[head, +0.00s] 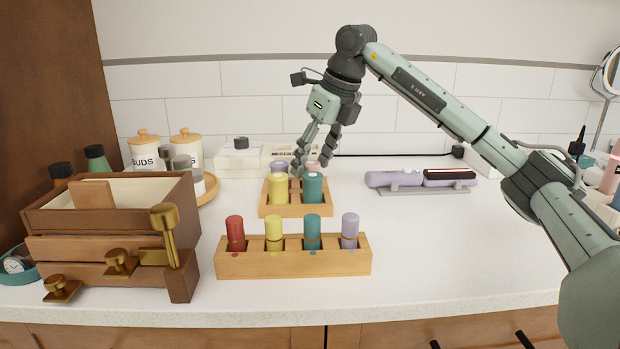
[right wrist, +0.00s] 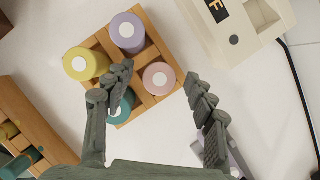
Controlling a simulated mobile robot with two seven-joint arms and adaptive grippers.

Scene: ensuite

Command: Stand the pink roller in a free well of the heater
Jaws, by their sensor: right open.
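The pink roller (right wrist: 158,78) stands in one compartment of a square wooden tray (head: 295,211), with a yellow (head: 279,190), a teal (head: 313,188) and a purple roller (right wrist: 127,32). In the head view the pink roller (head: 313,165) is mostly hidden behind the teal one. My right gripper (head: 311,165) is open over the tray's back right, pointing down. In the right wrist view its fingers lie on either side of the pink roller, apart from it. A cream box with a cord (right wrist: 232,40), perhaps the heater, stands behind; I cannot make out its wells. My left gripper is out of view.
A wooden rack (head: 293,263) with red, yellow, teal and purple pieces stands in front. A wooden drawer box (head: 110,225) with brass pieces is at left. A lilac styling tool (head: 422,179) lies at right. The counter's front right is clear.

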